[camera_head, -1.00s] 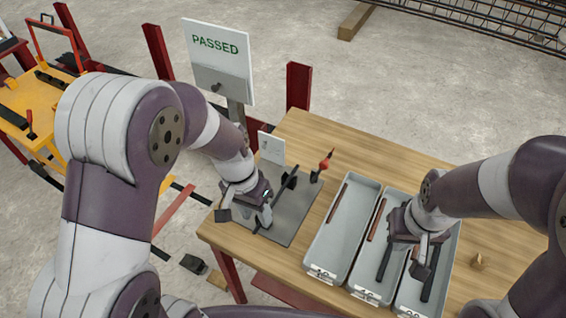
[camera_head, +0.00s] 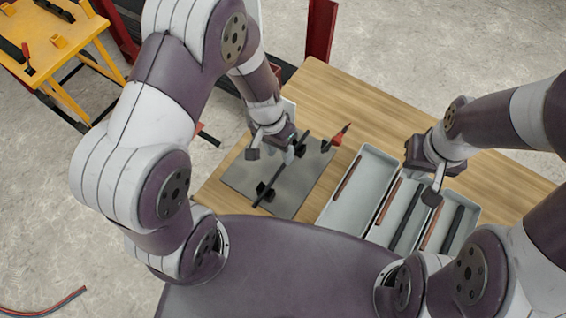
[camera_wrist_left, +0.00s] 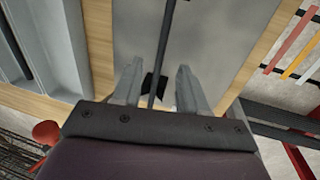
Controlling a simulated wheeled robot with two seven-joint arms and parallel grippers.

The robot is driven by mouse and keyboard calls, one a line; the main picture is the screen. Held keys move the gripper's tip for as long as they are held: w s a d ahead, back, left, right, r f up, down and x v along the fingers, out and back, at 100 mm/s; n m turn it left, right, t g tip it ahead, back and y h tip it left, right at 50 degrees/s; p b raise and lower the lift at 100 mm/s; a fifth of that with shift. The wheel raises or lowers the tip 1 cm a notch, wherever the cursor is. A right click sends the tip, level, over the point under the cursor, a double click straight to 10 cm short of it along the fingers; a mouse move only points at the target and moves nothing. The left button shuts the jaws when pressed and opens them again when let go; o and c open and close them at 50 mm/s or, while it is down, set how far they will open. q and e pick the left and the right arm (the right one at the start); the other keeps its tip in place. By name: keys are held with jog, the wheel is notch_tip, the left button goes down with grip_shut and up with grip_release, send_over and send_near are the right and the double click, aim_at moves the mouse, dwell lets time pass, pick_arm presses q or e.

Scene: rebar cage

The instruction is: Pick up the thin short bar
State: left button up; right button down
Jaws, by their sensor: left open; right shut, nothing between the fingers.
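A thin dark bar (camera_head: 279,175) lies across black holders on a grey plate (camera_head: 238,180) on the wooden table. I cannot tell whether it is the thin short bar named in the task. My left gripper (camera_head: 276,153) is open above the plate, beside the bar. In the left wrist view the bar (camera_wrist_left: 163,50) runs between the spread fingertips (camera_wrist_left: 159,78), with no grip on it. Thin reddish bars lie in the left tray (camera_head: 347,178) and middle tray (camera_head: 387,203). My right gripper (camera_head: 432,190) is shut and empty above the trays.
Three pale trays (camera_head: 375,155) stand side by side on the table, with dark bars in the middle and right ones. A red-tipped tool (camera_head: 337,137) stands at the plate's far right corner. A red post (camera_head: 320,30) rises behind the table. A yellow table (camera_head: 50,45) stands far left.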

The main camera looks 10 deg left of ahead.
aim_at(283, 165)
pick_arm(q)
jog(key=f, duration=0.4)
jog(key=shift+s+d, duration=0.25)
jog(key=shift+d, duration=0.05)
grip_shut()
